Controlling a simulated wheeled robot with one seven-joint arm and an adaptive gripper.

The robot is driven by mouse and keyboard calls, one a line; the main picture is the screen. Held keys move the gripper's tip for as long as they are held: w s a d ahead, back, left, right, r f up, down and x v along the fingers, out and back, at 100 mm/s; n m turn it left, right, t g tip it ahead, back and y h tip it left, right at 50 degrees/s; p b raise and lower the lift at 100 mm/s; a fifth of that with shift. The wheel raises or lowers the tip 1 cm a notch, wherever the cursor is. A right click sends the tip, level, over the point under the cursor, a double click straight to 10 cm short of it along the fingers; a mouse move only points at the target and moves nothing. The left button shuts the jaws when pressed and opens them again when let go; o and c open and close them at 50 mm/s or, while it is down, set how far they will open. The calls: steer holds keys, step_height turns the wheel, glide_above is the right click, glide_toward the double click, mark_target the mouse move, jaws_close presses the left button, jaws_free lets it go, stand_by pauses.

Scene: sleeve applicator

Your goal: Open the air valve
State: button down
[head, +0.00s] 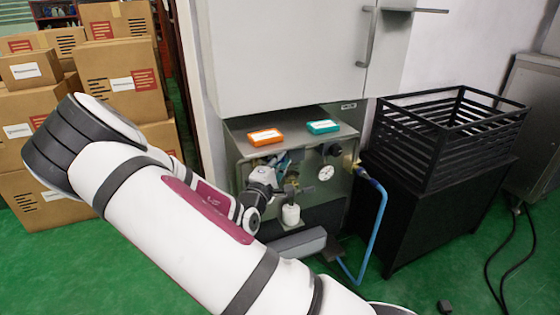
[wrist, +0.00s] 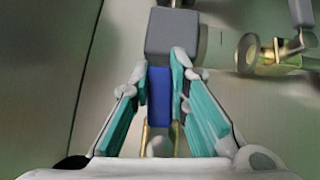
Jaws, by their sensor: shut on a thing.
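In the wrist view, my gripper (wrist: 162,70) has its two teal-padded fingers closed on either side of a narrow blue piece (wrist: 159,97), which looks like the air valve's handle. A grey block (wrist: 172,31) sits just beyond the fingertips. Brass-coloured parts show partly beneath the blue piece. In the head view, my gripper (head: 277,168) reaches into the metal recess under the white cabinet. The valve there is mostly hidden behind my arm and gripper, so I cannot tell how far it is turned.
A brass fitting (wrist: 252,52) stands right of the fingers. An orange box (head: 265,137) and a teal box (head: 323,127) lie on the shelf above. A pressure gauge (head: 326,173), a blue hose (head: 377,235) and a black slatted crate (head: 440,150) are to the right.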

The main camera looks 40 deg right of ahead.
steer(key=shift+p, duration=0.3)
steer(key=shift+f+m+y+p, duration=0.15)
steer(key=shift+m+y+p, duration=0.25)
steer(key=shift+m+p, duration=0.15)
steer(key=shift+f+g, duration=0.2)
steer(key=shift+g, duration=0.1)
steer(key=c, duration=1.5)
jaws_free()
steer(key=v, duration=1.2)
steer(key=shift+s, duration=0.1)
